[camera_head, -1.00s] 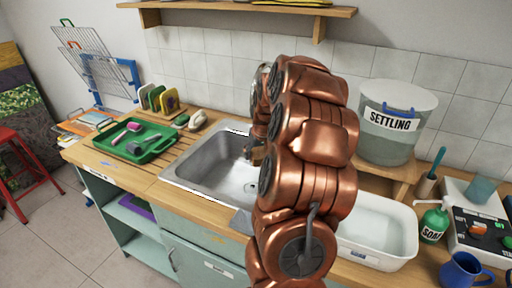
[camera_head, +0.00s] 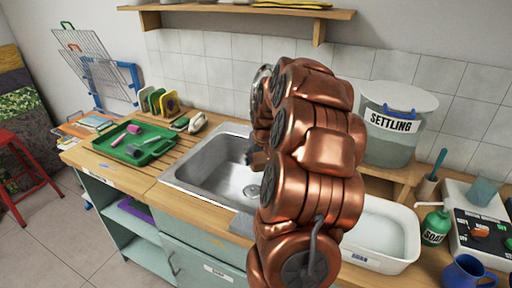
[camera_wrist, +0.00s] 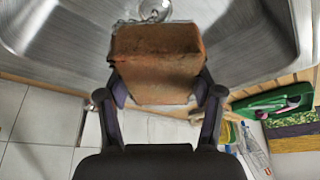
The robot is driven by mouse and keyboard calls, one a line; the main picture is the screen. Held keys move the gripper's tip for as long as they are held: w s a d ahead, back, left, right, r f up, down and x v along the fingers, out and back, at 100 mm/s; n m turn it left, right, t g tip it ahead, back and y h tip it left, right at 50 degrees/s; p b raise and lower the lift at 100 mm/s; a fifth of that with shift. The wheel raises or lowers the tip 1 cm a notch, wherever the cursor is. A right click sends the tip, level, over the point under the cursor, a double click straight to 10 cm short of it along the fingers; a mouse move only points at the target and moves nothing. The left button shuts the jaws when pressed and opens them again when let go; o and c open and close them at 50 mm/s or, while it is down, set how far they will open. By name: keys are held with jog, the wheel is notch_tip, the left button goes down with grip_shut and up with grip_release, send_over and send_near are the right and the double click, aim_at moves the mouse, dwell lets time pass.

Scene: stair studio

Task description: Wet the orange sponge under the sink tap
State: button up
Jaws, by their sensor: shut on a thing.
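The orange sponge (camera_wrist: 155,62), a brownish-orange block, is held between the two fingers of my gripper (camera_wrist: 158,90) in the wrist view. The gripper is shut on it. The sponge is over the steel sink basin (camera_head: 208,172), with the round drain (camera_wrist: 154,10) just beyond its edge in the wrist view. In the head view my copper arm reaches over the right part of the basin and hides most of the gripper and sponge. I cannot make out the tap's spout or any running water.
A green tray (camera_head: 134,150) with brushes and upright sponges (camera_head: 168,104) stand left of the sink. To the right are a white tub (camera_head: 376,232), a SETTLING bucket (camera_head: 392,145), a soap bottle (camera_head: 434,226) and a blue mug (camera_head: 464,270). A shelf (camera_head: 210,9) hangs above.

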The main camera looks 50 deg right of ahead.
aim_at(257, 162)
dwell(0.6)
jog(key=shift+s+a+r+b, duration=1.1)
jog(key=shift+s+a+r, duration=0.65)
jog(key=shift+r, duration=0.25)
jog(key=shift+r, duration=0.1)
